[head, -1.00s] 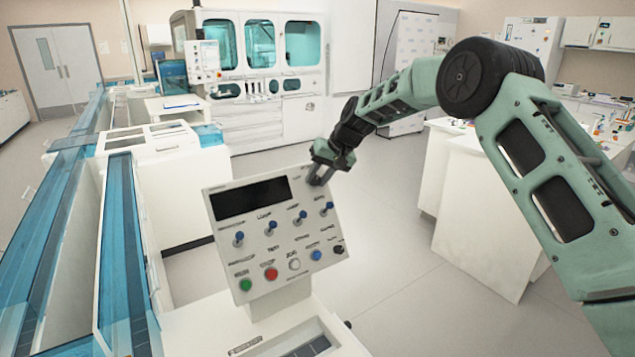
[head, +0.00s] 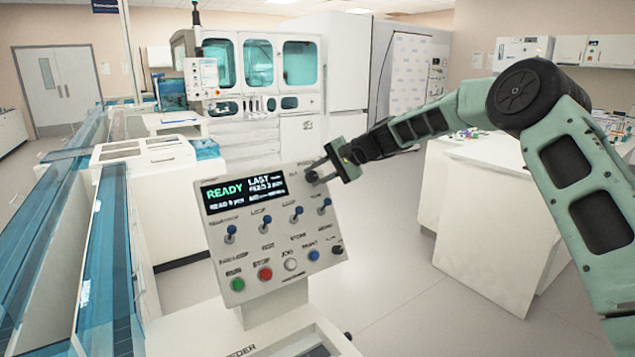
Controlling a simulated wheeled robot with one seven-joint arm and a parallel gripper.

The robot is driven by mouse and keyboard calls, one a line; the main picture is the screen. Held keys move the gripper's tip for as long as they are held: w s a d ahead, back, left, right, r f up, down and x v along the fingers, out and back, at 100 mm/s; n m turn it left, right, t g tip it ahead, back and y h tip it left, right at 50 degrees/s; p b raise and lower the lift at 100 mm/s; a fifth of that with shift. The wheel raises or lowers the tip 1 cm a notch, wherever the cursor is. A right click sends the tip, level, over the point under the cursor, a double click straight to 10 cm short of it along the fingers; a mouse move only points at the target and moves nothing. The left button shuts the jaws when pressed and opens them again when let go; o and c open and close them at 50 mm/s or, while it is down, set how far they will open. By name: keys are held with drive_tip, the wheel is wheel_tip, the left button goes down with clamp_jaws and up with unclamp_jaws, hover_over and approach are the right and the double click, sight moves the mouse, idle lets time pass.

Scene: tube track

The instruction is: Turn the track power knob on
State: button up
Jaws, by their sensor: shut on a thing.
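The control panel (head: 221,262) is a tilted grey-white box on a stand, with its display (head: 244,194) at the upper left. The display is lit and shows READY in green and other text in white. My gripper (head: 318,172) is at the panel's upper right corner, shut on the small dark power knob (head: 312,177). The fingers partly hide the knob and its label, so its exact angle is hard to read.
Blue-tipped toggle switches (head: 230,234) line the panel's middle. Below them are a green button (head: 238,284), a red button (head: 265,273) and others. Blue-covered track (head: 100,285) runs along the left. A white bench (head: 490,215) stands at right, with open floor between.

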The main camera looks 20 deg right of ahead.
drive_tip(key=shift+m, duration=0.4)
drive_tip(key=o, duration=1)
drive_tip(key=shift+c, duration=0.2)
drive_tip(key=shift+d, duration=0.1)
drive_tip(key=b+v, duration=0.4)
drive_tip(key=v, duration=1.3)
drive_tip(key=shift+s+d+f, duration=0.15)
drive_tip(key=shift+d+f, duration=0.05)
drive_tip(key=shift+d, duration=0.1)
drive_tip(key=shift+a, duration=0.1)
